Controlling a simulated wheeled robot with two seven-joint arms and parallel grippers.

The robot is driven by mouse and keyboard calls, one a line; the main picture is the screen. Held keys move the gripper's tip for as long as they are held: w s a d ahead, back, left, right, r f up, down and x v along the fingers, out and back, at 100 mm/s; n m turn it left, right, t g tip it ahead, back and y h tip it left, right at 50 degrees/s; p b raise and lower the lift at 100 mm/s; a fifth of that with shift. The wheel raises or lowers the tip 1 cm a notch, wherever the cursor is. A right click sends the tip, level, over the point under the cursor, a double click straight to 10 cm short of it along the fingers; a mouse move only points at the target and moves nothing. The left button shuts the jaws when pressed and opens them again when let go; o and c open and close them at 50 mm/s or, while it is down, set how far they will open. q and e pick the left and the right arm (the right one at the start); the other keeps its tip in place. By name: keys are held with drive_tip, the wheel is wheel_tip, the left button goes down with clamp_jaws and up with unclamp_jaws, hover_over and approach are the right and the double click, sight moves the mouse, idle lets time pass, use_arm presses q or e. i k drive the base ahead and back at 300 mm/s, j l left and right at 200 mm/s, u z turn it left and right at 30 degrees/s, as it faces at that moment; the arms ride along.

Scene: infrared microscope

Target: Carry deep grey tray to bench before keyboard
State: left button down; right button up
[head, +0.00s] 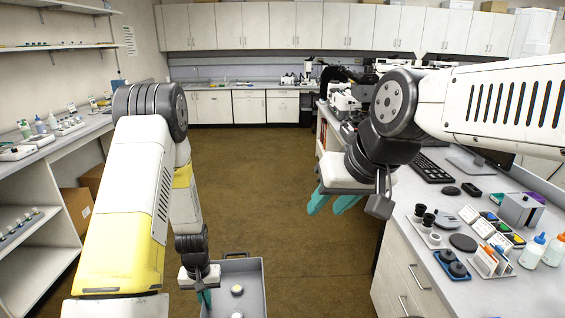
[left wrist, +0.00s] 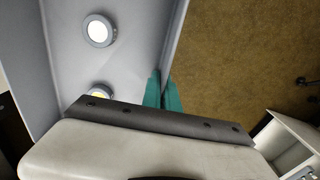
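The deep grey tray (head: 262,292) is at the bottom of the head view, cut off by the lower edge. Its wall also shows in the left wrist view (left wrist: 176,40). Round pale-topped pieces lie in it (left wrist: 98,31). My left gripper (head: 205,299) is at the tray's side; in the left wrist view its teal fingers (left wrist: 163,92) sit close together with the tray wall between them. My right gripper (head: 332,204) is empty, its teal fingers apart, left of the bench edge. The black keyboard (head: 433,168) lies on the right-hand bench (head: 487,293). What is under the tray is hidden.
The bench front holds black-and-white cups (head: 423,220), a blue tray of dark pieces (head: 453,265), bottles (head: 532,250) and a grey box (head: 520,209). A mouse (head: 471,189) is near the keyboard. Shelves line the left wall. The brown floor (head: 270,190) between is clear.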

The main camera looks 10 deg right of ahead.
sight(404, 188)
drive_tip(key=i+l+u, duration=0.1)
drive_tip(key=i+u, duration=0.15)
drive_tip(key=i, duration=1.25)
drive_tip(key=i+z, duration=0.1)
drive_tip(key=z, duration=0.3)
drive_tip(key=i+z, duration=0.1)
drive_tip(key=z, duration=0.35)
drive_tip(key=i+j+z, duration=0.1)
drive_tip(key=z, duration=0.3)
